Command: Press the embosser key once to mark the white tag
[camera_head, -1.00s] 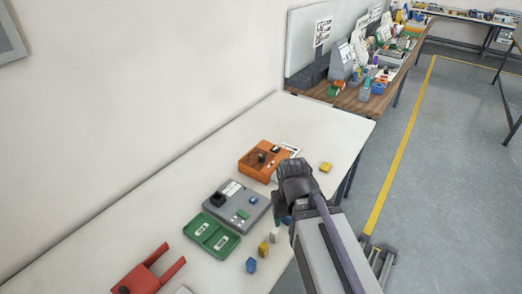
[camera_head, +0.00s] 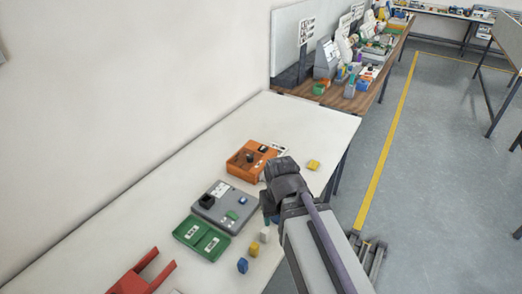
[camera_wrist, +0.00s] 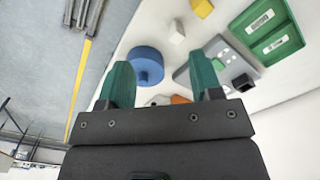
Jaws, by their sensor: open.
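A grey device (camera_head: 224,206) with a black block (camera_head: 206,201) and a small green piece on top lies on the white table; it also shows in the wrist view (camera_wrist: 218,57). An orange device (camera_head: 242,166) with a dark knob lies behind it. I cannot tell which is the embosser. A small white block (camera_head: 265,235), perhaps the tag, stands right of the grey device and shows in the wrist view (camera_wrist: 176,31). My gripper (camera_wrist: 163,78) is open and empty, above the table's right side. A blue round piece (camera_wrist: 146,64) shows between its fingers, apparently below them.
A green two-compartment tray (camera_head: 202,238) sits beside the grey device. A yellow block (camera_head: 254,250) and a blue block (camera_head: 242,265) stand near the white one. Another yellow block (camera_head: 313,164) is near the far edge. A red forked object (camera_head: 135,280) lies front left.

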